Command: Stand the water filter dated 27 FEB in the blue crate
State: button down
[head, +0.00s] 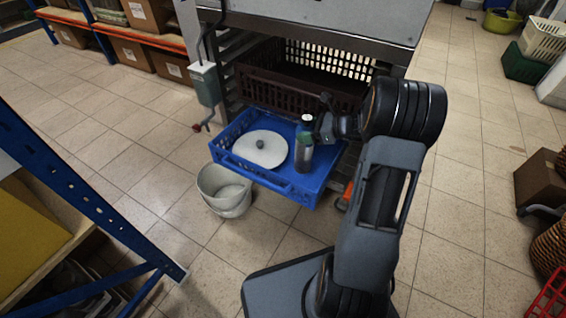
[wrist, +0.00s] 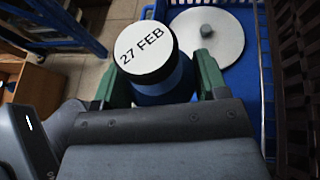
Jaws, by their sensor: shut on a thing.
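The water filter (head: 304,152) is a dark bottle-like cylinder with a pale round top. Its top reads 27 FEB in the wrist view (wrist: 144,50), with a blue body below it. My gripper (head: 318,133) is shut on it, and its green fingers flank the filter in the wrist view (wrist: 155,85). The filter is upright, in or just above the right part of the blue crate (head: 290,190). I cannot tell whether its base touches the crate floor. The crate also shows in the wrist view (wrist: 252,72).
A white round lid with a grey knob (head: 260,148) lies in the crate's left part. A brown slatted crate (head: 300,90) stands behind it. A pale bucket (head: 224,190) stands on the floor in front. A blue rack (head: 75,185) is at left.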

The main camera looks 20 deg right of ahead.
aim_at(305, 152)
notch_tip(305, 152, down, 10)
jog(key=b, duration=0.5)
jog(key=shift+r, duration=0.15)
jog(key=shift+c, duration=0.8)
grip_release()
jog(key=shift+f, duration=0.2)
